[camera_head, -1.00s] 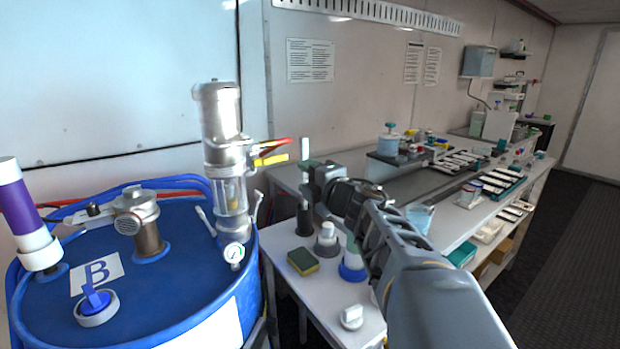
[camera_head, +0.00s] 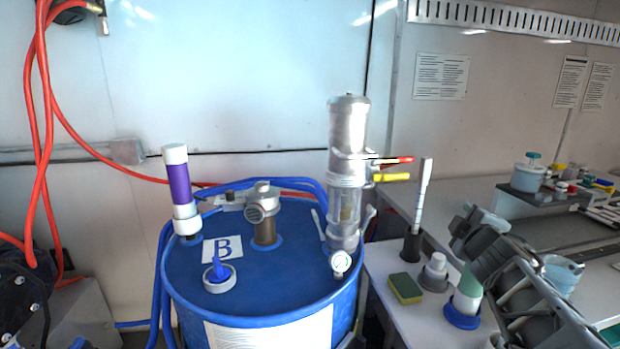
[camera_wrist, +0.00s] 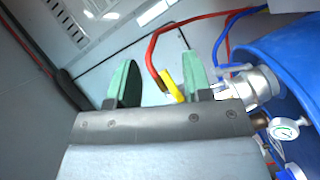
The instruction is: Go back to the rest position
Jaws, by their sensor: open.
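My gripper (camera_head: 468,228) is raised at the right of the head view, over the small white table. In the wrist view, its two green fingertips (camera_wrist: 160,76) are spread apart with nothing held between them. The yellow handle (camera_wrist: 170,88) and a red curved line (camera_wrist: 155,50) show in the gap, behind the fingers. The blue drum marked B (camera_head: 250,300) stands left of the arm. A metal pump with a clear section (camera_head: 347,170) stands upright on it, with red (camera_head: 395,160) and yellow (camera_head: 391,177) handles pointing right.
The small table holds a yellow-green sponge (camera_head: 405,288), a grey-white fitting (camera_head: 435,272), and a white stick upright in a black holder (camera_head: 411,246). A purple-and-white cylinder (camera_head: 181,190) stands on the drum.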

